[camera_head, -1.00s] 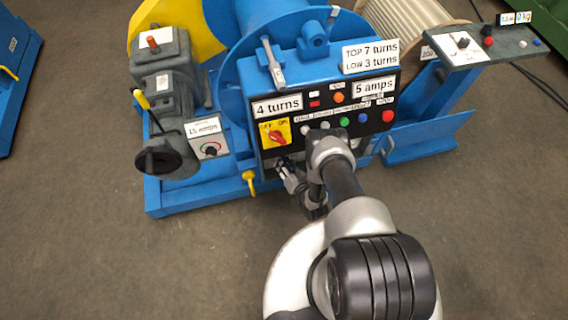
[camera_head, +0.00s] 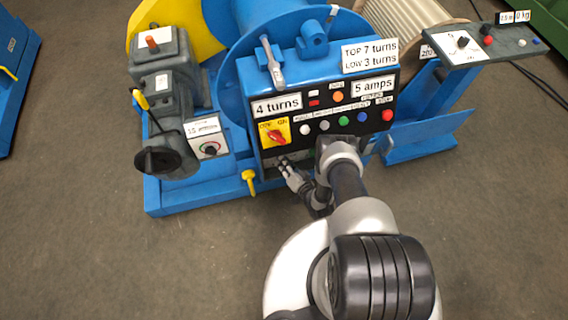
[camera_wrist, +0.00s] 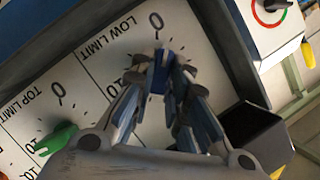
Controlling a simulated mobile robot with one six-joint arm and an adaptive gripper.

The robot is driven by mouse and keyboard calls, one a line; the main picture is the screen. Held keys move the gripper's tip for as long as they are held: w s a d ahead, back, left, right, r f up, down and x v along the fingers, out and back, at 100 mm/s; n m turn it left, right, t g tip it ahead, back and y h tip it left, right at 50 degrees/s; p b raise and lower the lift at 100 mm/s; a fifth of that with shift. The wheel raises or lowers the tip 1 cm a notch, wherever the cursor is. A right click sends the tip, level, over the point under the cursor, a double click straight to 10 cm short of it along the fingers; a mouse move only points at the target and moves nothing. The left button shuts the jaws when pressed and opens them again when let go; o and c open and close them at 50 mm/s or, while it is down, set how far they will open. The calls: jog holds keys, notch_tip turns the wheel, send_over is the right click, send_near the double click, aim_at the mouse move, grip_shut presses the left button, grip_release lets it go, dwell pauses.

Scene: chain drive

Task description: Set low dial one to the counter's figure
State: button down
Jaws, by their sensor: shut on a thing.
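The low limit dial (camera_wrist: 140,47) is a white face with printed figures in the wrist view. My gripper (camera_wrist: 160,72) is shut on a blue knob (camera_wrist: 158,82) at this dial; the fingers hide most of the knob, so its setting cannot be read. In the head view my gripper (camera_head: 284,164) is at the lower left of the blue machine's black control panel (camera_head: 263,140). A counter plate (camera_head: 277,105) reads "4 turns". A sign (camera_head: 369,56) reads "TOP 7 turns, LOW 3 turns".
The top limit dial (camera_wrist: 28,103), with a green pointer (camera_wrist: 57,138), lies beside the low one. A red-yellow switch (camera_head: 276,134) and several coloured buttons sit above my gripper. A yellow-handled lever (camera_head: 250,180) stands to the left. The floor in front is clear.

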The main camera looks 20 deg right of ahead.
jog(key=c, duration=1.6)
grip_release()
jog(key=shift+o, duration=0.2)
jog(key=v, duration=1.2)
jog(key=shift+o, duration=0.2)
jog(key=shift+d+f, duration=0.1)
